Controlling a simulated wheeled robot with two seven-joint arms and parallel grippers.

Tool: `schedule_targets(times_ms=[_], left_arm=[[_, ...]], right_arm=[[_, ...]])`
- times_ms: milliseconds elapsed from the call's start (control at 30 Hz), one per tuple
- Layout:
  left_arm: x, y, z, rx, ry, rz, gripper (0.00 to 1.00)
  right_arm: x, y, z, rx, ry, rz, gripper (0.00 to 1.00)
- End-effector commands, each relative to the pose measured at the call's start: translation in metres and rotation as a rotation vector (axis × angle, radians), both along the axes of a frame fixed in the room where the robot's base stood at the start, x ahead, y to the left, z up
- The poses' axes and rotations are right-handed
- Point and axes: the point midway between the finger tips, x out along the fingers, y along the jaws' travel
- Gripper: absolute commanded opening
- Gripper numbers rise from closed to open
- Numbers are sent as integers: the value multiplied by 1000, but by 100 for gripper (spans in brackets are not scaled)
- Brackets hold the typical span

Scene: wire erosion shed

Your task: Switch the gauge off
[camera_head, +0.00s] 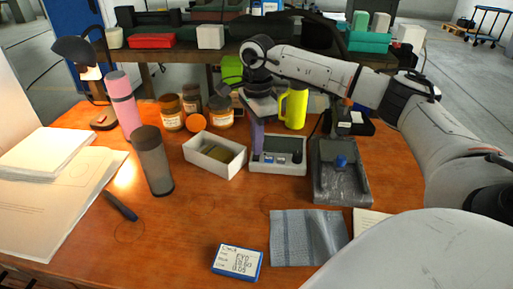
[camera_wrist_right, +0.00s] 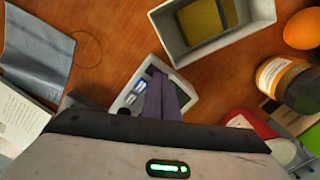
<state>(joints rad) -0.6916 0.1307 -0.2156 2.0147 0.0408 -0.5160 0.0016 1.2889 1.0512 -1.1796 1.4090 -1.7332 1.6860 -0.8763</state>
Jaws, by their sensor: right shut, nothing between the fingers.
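The gauge (camera_head: 290,169) is a low pale box with a dark face and small blue-white patches on it. It sits on the wooden table near the middle, between a white open box and a dark grey metal stand. My right gripper (camera_head: 257,146) reaches down over the gauge's left part, its purple fingers shut and empty. In the right wrist view the fingertips (camera_wrist_right: 158,76) overlap the far end of the gauge (camera_wrist_right: 127,98) and hide part of its face. I cannot tell whether they touch it. My left gripper is not in view.
The white box (camera_head: 229,170) stands close left of the gauge, and the grey stand (camera_head: 341,190) with a blue knob close right. A yellow mug (camera_head: 295,110) and brown jars stand behind. A grey cloth (camera_head: 306,238) and a labelled card (camera_head: 237,262) lie in front.

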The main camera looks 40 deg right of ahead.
Motion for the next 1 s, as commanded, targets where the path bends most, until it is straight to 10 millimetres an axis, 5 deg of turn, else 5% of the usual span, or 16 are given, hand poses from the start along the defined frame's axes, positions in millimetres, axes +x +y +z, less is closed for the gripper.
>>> schedule_targets(times_ms=[1000], left_arm=[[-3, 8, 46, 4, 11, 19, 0]], right_arm=[[-1, 1, 69, 0, 5, 2, 0]])
